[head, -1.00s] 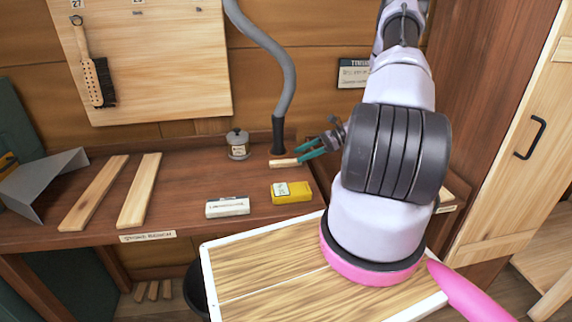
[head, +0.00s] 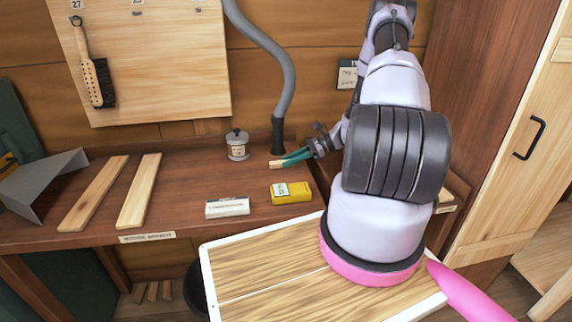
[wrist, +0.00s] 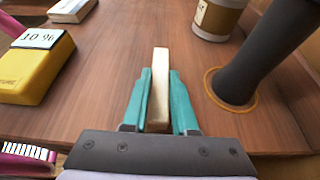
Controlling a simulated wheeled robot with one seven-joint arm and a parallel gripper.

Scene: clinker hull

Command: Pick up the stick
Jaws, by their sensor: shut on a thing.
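The stick (wrist: 159,75) is a short pale wooden piece between the teal fingers of my gripper (wrist: 159,98) in the wrist view. My gripper is shut on it, with a finger against each side, and the stick's far end sticks out past the fingertips. In the head view the stick's pale end (head: 277,164) shows at the tips of my gripper (head: 293,158), over the back of the brown bench. I cannot tell whether the stick still touches the bench top.
A grey hose with a black nozzle (head: 278,135) stands close behind the gripper. A lidded jar (head: 237,145) is to its left. A yellow box (head: 291,192) and a white box (head: 228,207) lie nearer the front. Two planks (head: 139,190) lie on the left.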

